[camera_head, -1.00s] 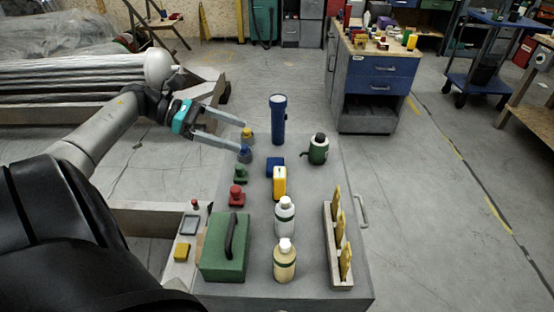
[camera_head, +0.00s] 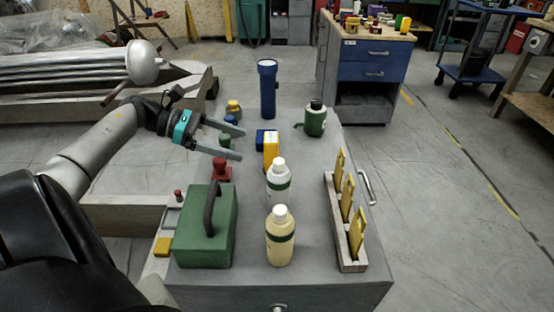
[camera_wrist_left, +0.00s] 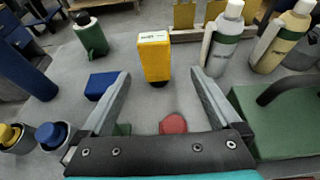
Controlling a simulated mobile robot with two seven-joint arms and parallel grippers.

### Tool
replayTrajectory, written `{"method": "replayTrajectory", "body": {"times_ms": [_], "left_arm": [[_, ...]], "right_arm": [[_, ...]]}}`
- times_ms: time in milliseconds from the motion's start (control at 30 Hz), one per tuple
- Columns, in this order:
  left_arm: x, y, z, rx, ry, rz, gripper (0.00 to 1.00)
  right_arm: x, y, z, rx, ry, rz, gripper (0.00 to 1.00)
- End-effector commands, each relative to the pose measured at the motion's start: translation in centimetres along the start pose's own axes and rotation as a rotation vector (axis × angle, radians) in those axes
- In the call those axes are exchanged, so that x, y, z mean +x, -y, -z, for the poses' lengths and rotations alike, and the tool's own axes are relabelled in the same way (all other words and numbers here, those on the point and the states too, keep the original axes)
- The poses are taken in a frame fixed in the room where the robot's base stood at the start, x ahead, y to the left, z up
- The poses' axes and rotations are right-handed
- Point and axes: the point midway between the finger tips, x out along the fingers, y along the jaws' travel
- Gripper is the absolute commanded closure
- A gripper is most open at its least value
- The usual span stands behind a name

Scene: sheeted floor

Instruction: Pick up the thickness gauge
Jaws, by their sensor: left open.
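The thickness gauge appears to be the small upright yellow device (camera_head: 270,148), standing on the grey bench top. In the left wrist view it shows as a yellow body (camera_wrist_left: 155,60) with a pale labelled top. My left gripper (camera_head: 239,141) is open and empty, to the left of the gauge in the head view. In the left wrist view the open jaws (camera_wrist_left: 160,78) point towards the gauge, which stands ahead of them and roughly centred between them. My right gripper is not in view.
A blue block (camera_wrist_left: 100,85) lies close beside the gauge. A white bottle (camera_head: 278,184), cream bottle (camera_head: 280,240), green case (camera_head: 222,238) and red knob (camera_head: 222,170) stand nearer me. A blue flashlight (camera_head: 267,92) and green bottle (camera_head: 315,121) stand farther back. A rack (camera_head: 352,262) is at right.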

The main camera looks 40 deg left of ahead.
Motion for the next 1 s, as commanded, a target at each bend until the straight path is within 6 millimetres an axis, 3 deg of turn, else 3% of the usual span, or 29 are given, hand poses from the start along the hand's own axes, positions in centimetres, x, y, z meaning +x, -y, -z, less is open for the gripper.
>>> {"method": "replayTrajectory", "body": {"times_ms": [100,300,633,1000], "left_arm": [[2.7,0.0,0.1,0.004,0.003,0.003,0.03],[6.1,0.0,0.1,0.003,0.002,0.001,0.03],[8.1,-0.2,0.1,0.001,0.0,0.001,0.03],[11.9,-0.8,0.1,0.001,0.002,0.002,0.03]], "right_arm": [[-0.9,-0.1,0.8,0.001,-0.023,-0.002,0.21],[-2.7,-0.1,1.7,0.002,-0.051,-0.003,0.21],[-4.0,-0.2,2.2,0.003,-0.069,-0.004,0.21],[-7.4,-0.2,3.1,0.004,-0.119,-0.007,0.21]]}}
